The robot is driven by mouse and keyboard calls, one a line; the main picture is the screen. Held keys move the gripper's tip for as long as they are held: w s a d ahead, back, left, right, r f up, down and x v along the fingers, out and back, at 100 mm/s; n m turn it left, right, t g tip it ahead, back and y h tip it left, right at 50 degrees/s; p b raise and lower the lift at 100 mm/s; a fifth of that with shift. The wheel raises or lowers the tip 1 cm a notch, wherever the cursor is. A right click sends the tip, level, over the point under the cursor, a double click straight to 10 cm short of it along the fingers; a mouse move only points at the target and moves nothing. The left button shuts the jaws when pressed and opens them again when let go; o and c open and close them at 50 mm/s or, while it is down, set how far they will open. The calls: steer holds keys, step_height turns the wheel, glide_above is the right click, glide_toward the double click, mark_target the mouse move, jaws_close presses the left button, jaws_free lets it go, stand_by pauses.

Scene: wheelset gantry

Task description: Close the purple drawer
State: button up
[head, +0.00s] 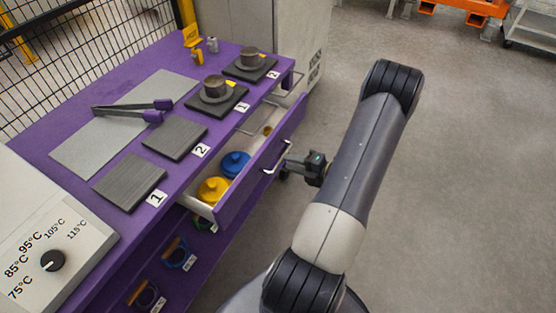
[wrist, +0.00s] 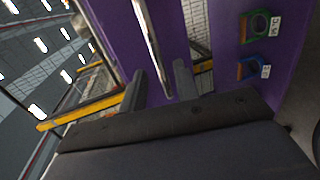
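The purple drawer (head: 243,192) is pulled out from the purple bench in the head view. A blue lidded pot (head: 235,164) and a yellow lidded pot (head: 213,190) sit inside it. Its metal handle (head: 276,157) is on the front face and also shows in the wrist view (wrist: 150,45). My gripper (head: 291,162) is at the handle, in front of the drawer. In the wrist view my gripper (wrist: 160,85) has its two fingers apart, with the handle bar between them. I cannot tell whether a finger touches it.
The bench top holds tongs (head: 135,109), dark plates (head: 130,181) and a temperature dial (head: 53,260). A lower shelf holds ring-handled items (head: 178,253). The floor (head: 460,200) to the right is clear.

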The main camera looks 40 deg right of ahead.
mark_target(280, 159)
steer(key=shift+x, duration=2.2)
jaws_close()
